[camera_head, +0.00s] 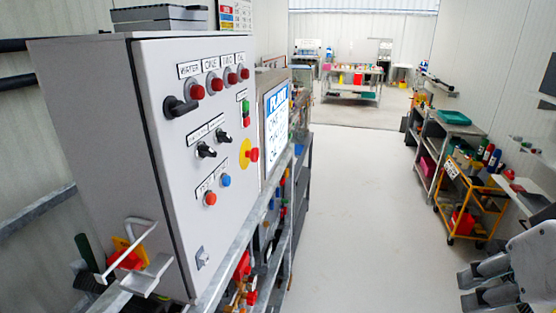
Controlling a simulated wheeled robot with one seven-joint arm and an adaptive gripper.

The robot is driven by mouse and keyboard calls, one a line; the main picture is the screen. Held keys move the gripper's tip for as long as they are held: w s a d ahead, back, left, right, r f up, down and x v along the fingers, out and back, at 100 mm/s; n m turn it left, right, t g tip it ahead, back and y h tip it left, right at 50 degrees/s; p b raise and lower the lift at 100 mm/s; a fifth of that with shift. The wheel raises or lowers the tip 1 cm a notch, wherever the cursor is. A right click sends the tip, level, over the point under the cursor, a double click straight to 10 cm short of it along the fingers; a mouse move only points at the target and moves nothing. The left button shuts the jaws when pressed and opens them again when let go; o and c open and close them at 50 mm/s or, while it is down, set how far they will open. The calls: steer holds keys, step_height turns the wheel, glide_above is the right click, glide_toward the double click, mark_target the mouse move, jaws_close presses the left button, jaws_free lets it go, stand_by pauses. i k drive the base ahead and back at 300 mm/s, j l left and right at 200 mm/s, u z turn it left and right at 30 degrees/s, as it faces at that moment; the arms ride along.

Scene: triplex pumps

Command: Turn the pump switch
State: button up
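A grey control cabinet (190,220) stands at the left, its door face turned right. A large black rotary switch (180,106) sits at the door's upper left, its handle pointing roughly sideways. Two smaller black rotary switches, one on the left (206,150) and one on the right (221,134), sit mid-door under small labels. I cannot read which one is the pump switch. My gripper (478,286) is at the bottom right corner, partly cut off, far from the cabinet. Its grey fingers are apart and empty, pointing left.
The door also has red lamps (213,84), a yellow-backed red emergency button (251,154) and small blue (226,180) and orange (210,199) buttons. A metal rail (225,275) runs below it. A yellow cart (450,218) and shelving stand right. The floor (350,200) between is clear.

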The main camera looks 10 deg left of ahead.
mark_target(205, 151)
steer(key=l+u, duration=0.1)
steer(key=u, duration=0.85)
steer(key=j, duration=0.1)
steer(key=i+u, duration=0.05)
